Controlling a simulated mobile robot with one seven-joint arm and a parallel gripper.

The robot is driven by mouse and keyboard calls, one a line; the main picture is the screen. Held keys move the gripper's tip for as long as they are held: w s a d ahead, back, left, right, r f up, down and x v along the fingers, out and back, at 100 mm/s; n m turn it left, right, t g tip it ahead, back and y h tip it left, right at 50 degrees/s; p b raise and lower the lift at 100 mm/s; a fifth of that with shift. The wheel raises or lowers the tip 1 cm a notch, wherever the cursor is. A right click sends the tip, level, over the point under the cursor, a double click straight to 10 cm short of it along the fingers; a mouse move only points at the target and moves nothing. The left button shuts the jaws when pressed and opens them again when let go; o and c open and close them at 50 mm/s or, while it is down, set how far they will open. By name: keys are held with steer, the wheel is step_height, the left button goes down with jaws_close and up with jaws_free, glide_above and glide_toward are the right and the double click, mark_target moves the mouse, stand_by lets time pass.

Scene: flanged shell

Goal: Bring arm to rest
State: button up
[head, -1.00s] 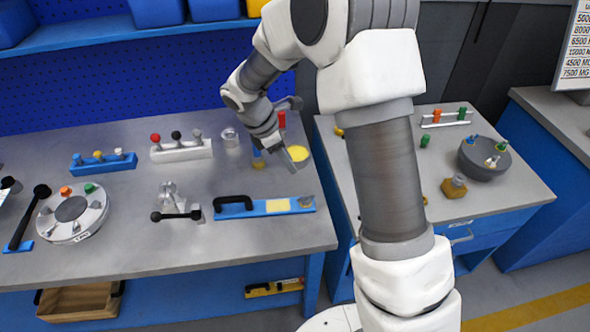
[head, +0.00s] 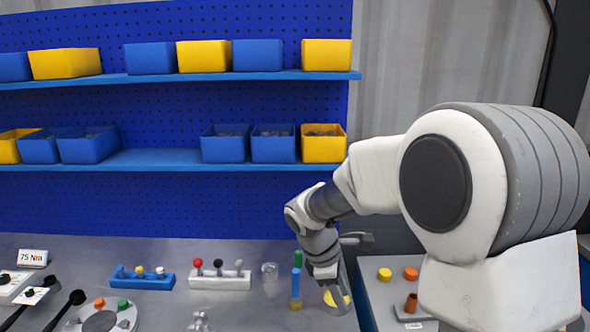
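My arm reaches in from the right, over the right end of the grey bench (head: 240,310). My gripper (head: 343,290) points down at the bench's right end, above or in front of a yellow round patch (head: 337,298). A post with a blue and green top (head: 296,275) stands just left of it. The fingertips are small and partly overlap, so I cannot tell whether they are open or shut. I see nothing clearly held.
Blue and yellow bins line the shelves (head: 150,161). A right-hand table (head: 375,300) holds orange and yellow pieces.

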steer(key=s+d+r+m+t+y, duration=0.2)
steer(key=s+r+m, duration=0.4)
steer(key=s+m, duration=0.2)
steer(key=s+d+r+m+t+y, duration=0.1)
steer(key=s+r+m, duration=0.5)
steer(key=s, duration=0.7)
steer(key=shift+s+d+r+m+t+y, duration=0.2)
steer(key=shift+d+r+m+t+y, duration=0.25)
steer(key=shift+m+t, duration=0.4)
steer(key=shift+f, duration=0.1)
